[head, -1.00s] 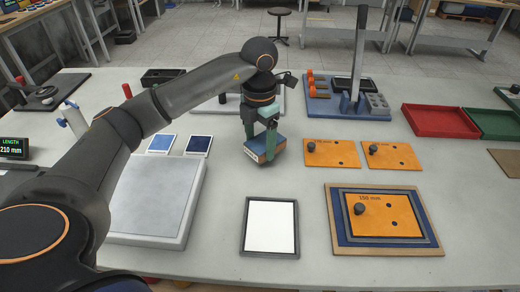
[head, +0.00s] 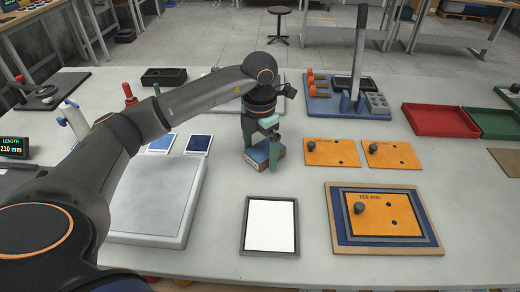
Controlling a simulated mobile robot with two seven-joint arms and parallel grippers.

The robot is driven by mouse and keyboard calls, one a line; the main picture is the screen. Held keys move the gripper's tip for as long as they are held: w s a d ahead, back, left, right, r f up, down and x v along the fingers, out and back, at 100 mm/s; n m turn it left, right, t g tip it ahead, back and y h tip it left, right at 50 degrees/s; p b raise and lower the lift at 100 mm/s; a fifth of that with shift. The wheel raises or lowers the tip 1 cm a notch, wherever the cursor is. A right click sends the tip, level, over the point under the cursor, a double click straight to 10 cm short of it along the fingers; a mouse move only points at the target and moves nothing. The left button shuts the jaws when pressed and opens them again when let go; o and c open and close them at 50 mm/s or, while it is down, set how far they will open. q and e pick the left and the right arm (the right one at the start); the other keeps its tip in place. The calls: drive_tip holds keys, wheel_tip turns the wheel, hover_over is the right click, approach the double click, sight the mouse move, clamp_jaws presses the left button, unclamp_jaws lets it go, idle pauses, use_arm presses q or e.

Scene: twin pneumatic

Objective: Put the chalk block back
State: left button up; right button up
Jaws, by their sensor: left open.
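A small block with a blue top (head: 260,153), which I take to be the chalk block, rests on the grey table near the middle of the head view. My left gripper (head: 262,155) points down over it, with green fingers open at the block. One finger stands in front of the block and hides part of it. I cannot tell whether the fingers touch it. My right gripper is not in view.
A white panel in a dark frame (head: 270,198) lies in front of the block. Orange plates (head: 331,153) lie to its right, and two blue-faced tiles (head: 198,144) to its left. A grey press stand (head: 355,95) rises behind. Red (head: 440,121) and green trays are at far right.

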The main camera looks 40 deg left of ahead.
sight(260, 152)
use_arm(q)
wheel_tip(260, 152, up, 12)
drive_tip(key=p, duration=0.1)
drive_tip(key=shift+r, duration=0.2)
